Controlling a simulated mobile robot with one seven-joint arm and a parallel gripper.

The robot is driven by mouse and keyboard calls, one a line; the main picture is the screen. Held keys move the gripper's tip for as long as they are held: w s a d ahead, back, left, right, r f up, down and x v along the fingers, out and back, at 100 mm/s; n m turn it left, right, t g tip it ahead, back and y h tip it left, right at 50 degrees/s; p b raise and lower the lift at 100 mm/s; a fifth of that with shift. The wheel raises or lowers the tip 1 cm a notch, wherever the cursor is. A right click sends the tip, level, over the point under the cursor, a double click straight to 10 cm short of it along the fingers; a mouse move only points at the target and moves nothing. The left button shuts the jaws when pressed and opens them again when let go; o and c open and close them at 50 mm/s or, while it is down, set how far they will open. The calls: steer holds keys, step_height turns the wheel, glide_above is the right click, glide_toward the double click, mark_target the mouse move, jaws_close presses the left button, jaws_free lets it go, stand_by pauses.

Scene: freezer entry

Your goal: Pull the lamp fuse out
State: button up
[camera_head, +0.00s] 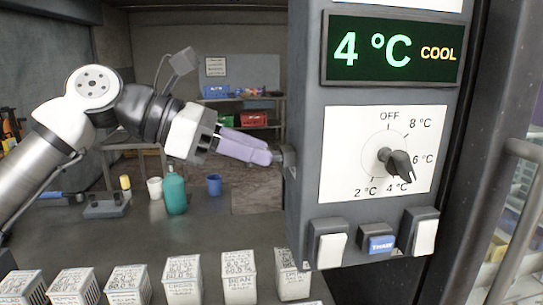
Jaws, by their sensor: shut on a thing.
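My gripper (268,157) reaches in from the left with its lavender fingers level. It is shut at the left side of the grey control box (300,200). A small dark grey part, seemingly the lamp fuse (286,157), sits between the fingertips and the box side. It is mostly hidden by the fingers and the box edge, and no clear gap shows between it and the box. I cannot tell how deep it sits.
The box front has a green "4 °C COOL" display (392,50), a temperature dial (395,160) and white rocker switches (330,243) beside a blue button (381,244). Labelled cartons (184,280) line the front. A teal bottle (175,192) and cups stand on the counter behind.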

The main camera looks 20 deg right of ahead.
stand_by(0.3)
steer(key=shift+w+a+p, duration=0.15)
steer(key=shift+w+a, duration=0.1)
steer(key=shift+a, duration=0.65)
steer(key=shift+w+a+p, duration=0.15)
steer(key=shift+w+a, duration=0.15)
steer(key=shift+a, duration=0.65)
steer(key=shift+w+a+p, duration=0.15)
steer(key=shift+w+a, duration=0.1)
steer(key=shift+a, duration=0.65)
